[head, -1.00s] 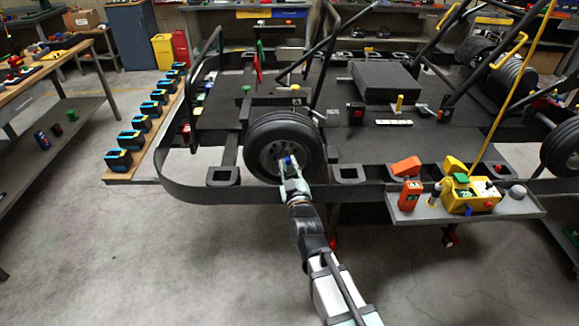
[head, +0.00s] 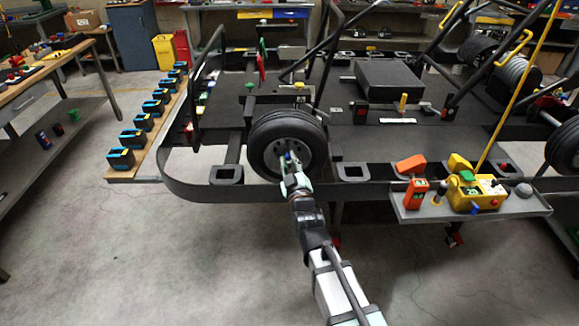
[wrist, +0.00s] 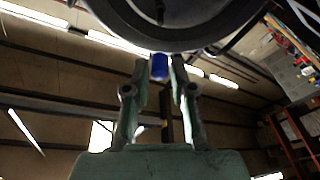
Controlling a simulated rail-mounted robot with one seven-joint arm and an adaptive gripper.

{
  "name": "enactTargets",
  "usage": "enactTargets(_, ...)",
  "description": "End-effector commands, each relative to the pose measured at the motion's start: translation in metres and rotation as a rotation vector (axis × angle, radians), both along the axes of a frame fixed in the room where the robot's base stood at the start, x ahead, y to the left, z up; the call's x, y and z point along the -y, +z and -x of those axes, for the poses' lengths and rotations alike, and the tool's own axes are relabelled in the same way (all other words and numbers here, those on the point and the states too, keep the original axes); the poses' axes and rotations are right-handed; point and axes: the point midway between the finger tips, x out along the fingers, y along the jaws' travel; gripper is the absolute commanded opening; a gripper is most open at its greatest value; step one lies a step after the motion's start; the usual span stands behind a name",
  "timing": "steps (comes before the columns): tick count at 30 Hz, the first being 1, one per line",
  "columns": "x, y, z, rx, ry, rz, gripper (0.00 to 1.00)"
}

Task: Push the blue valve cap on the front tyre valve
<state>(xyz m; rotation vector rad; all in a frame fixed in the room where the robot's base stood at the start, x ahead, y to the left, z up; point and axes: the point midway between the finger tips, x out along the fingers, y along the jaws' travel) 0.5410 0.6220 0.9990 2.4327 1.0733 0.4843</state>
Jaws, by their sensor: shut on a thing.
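The blue valve cap (wrist: 160,66) is between my gripper's fingertips (wrist: 160,72) in the wrist view, and its end sticks out toward the wheel. My gripper (head: 289,162) is shut on the cap, in front of the hub of the front tyre (head: 268,126). The tyre's dark rim (wrist: 180,30) fills the top of the wrist view. The valve stem is hard to make out, so I cannot tell whether the cap touches it.
The black kart frame (head: 330,190) runs around the wheel. A grey side tray (head: 415,212) at the right holds an orange tool (head: 414,187) and a yellow box (head: 480,192). The floor at the front left is clear.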

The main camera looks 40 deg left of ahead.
Motion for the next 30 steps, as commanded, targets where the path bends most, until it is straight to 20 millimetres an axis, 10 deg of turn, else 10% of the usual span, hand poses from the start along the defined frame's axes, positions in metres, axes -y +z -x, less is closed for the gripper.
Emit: enactTargets(30,-0.026,-0.009,-0.032,0.000,0.000,0.000,0.13)
